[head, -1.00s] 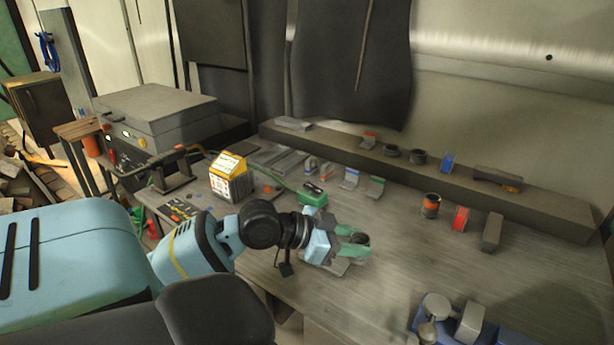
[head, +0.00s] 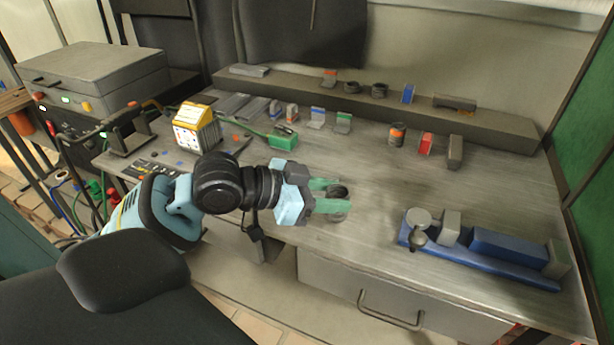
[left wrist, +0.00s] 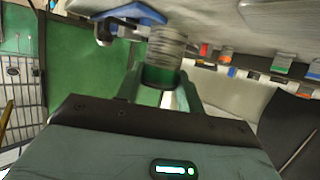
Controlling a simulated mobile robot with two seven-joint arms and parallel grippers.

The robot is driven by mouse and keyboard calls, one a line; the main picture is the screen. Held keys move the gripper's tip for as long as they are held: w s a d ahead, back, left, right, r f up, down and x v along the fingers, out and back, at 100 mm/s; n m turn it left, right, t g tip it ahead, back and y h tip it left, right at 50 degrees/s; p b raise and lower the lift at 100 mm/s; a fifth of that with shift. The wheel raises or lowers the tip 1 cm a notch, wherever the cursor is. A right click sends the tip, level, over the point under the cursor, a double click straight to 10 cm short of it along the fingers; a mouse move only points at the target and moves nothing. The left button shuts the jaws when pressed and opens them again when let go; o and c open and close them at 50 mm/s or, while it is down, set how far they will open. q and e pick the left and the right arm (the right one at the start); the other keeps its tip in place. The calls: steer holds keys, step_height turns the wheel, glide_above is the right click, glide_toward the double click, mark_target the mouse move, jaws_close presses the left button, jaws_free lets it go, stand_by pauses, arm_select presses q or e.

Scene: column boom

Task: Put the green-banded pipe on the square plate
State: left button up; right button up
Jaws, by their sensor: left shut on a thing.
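My left gripper (head: 340,201) reaches in from the left over the front part of the workbench, with its green fingers closed. It is shut on the green-banded pipe (left wrist: 166,48), a grey ribbed cylinder with a dark green band, in the left wrist view. The band sits between the fingers. I cannot make out a flat square plate with certainty; the arm and gripper cover part of the bench. My right gripper is not in view.
A blue vise (head: 485,255) with grey jaws lies at the bench's front right. An orange-banded cylinder (head: 397,135), a red block (head: 426,144) and a grey block (head: 455,152) stand further back. A yellow-topped box (head: 195,128) stands left. The bench middle right is clear.

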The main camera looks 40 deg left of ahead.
arm_select(q)
steer(key=w+a, duration=0.3)
steer(key=a, duration=0.1)
steer(key=w+a, duration=0.2)
steer(key=a, duration=0.2)
steer(key=w+a+f, duration=0.1)
steer(key=w+a, duration=0.2)
steer(key=a, duration=0.1)
steer(key=shift+w+f, duration=0.1)
steer(key=shift+w, duration=0.25)
steer(key=shift+f, duration=1.8)
steer(key=shift+f, duration=0.15)
steer(key=o, duration=1.1)
